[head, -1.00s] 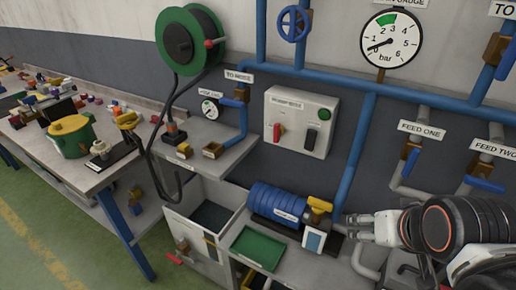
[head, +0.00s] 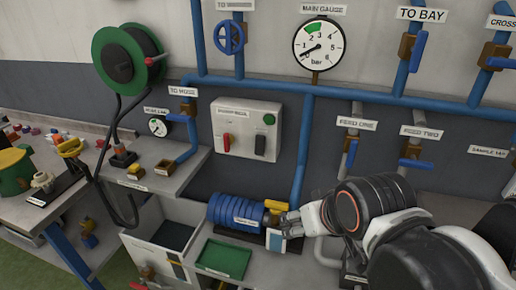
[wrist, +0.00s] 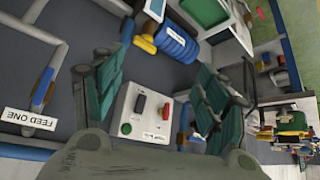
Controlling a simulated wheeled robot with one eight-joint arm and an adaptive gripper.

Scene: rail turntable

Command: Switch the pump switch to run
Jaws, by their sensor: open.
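A pale switch box (head: 244,120) is fixed to the wall. It carries a red lever (head: 227,142), a dark lever (head: 260,145) and a green button (head: 269,119); its label is too small to read, so I cannot tell which lever is the pump switch. In the wrist view the box (wrist: 150,125) shows between my fingers, with the red lever (wrist: 166,110) and the dark lever (wrist: 140,103). My gripper (head: 287,219) is open and empty, below and to the right of the box in the head view. Its spread fingers also show in the wrist view (wrist: 162,75).
A blue ribbed pump (head: 234,211) with a yellow handle (head: 277,205) lies close to my gripper. A green tray (head: 222,258) and an open bin (head: 174,235) stand left of it. Blue pipes (head: 302,150) run along the wall, with the FEED ONE valve (head: 351,145) at right.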

